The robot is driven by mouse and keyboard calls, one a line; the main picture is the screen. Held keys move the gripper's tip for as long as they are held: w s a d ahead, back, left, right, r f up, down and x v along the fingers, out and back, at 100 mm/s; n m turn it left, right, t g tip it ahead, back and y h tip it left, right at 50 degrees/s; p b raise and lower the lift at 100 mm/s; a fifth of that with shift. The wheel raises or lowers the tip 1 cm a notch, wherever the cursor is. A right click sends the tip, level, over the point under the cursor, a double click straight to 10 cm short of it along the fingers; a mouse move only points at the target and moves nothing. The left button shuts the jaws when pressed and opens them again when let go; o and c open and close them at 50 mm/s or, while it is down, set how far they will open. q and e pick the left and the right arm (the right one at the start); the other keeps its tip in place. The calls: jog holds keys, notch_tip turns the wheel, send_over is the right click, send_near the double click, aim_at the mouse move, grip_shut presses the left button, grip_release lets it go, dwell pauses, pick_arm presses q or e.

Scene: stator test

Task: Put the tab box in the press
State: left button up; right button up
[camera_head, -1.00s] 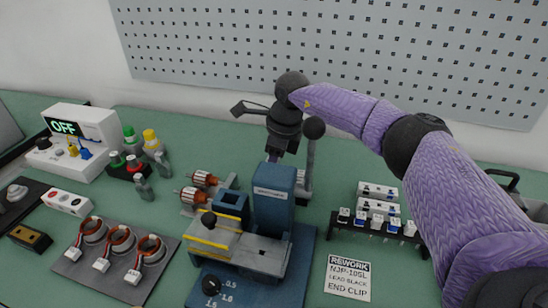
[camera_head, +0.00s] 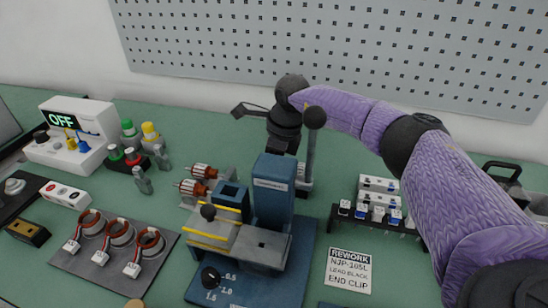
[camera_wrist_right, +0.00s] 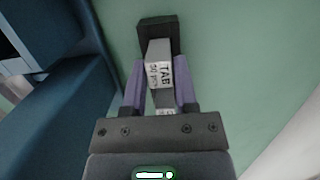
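The tab box (camera_wrist_right: 159,72) is a small grey box labelled "TAB 50 pcs", seen in the right wrist view between the two purple fingers of my right gripper (camera_wrist_right: 160,64). The fingers lie close along its two sides; I cannot tell whether they press on it. A dark block (camera_wrist_right: 158,32) is at its far end. In the head view my right gripper (camera_head: 281,146) points down behind the blue press (camera_head: 273,195), and its fingertips and the box are hidden. The press has an upright lever with a black ball (camera_head: 314,117). My left gripper is not in view.
A rack of small connectors (camera_head: 375,217) and a "REWORK" card (camera_head: 348,270) lie right of the press. Copper rotors (camera_head: 194,187) stand close at its left. A plate with three coils (camera_head: 110,255) lies further left. A pegboard (camera_head: 340,50) closes off the back.

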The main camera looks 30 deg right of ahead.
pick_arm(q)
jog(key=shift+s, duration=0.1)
pick_arm(e)
jog(key=o, duration=0.4)
jog(key=shift+r, duration=0.1)
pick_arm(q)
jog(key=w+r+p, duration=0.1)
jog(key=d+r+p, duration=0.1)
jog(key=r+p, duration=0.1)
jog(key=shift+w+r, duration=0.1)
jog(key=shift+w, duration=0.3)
pick_arm(e)
jog(key=v, duration=0.9)
jog(key=shift+r, duration=0.4)
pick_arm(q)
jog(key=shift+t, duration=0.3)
pick_arm(e)
jog(key=shift+d, duration=0.1)
